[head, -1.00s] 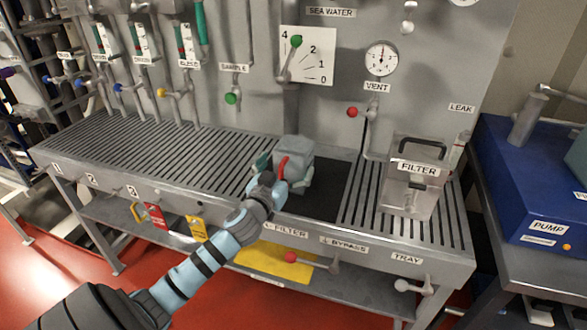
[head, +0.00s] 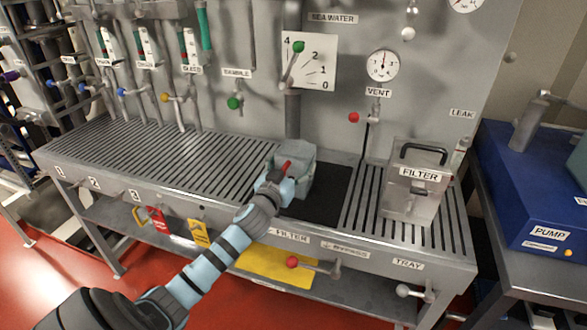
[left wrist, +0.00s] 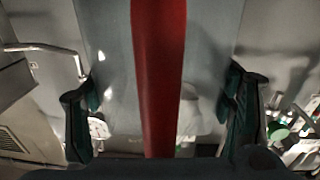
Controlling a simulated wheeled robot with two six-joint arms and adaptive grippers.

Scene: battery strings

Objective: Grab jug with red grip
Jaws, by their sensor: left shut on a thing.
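The grey, boxy jug (head: 303,167) stands at the dark sunken section of the slatted bench, left of the filter box. Its red grip (head: 287,167) faces my arm. My left gripper (head: 280,180) is at the jug's near side and shut on it. In the left wrist view the red grip (left wrist: 158,70) runs down the middle, with the grey jug body (left wrist: 110,60) behind it. One dark green finger is at each side of the body. I cannot tell whether the jug's base touches the bench. My right gripper is out of view.
The clear filter box (head: 412,185) with a black handle stands to the right. A vent valve with a red knob (head: 353,117) and a sample valve with a green knob (head: 234,102) are behind. The slatted bench top (head: 150,155) to the left is clear.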

